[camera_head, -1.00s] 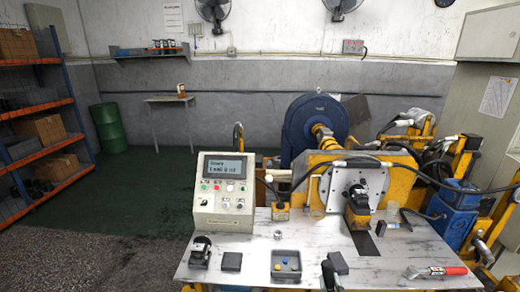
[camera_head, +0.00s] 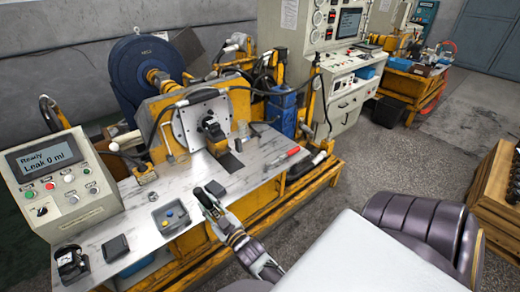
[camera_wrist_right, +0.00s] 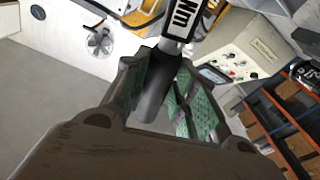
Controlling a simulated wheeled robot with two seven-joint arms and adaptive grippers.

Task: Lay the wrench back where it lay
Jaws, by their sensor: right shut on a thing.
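A red-handled tool (camera_head: 286,155) lies on the bench's right part. My left gripper is not in view.
A control console (camera_head: 62,185) reads "Ready, Leak 0 ml". The motor fixture (camera_head: 203,118) stands behind.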

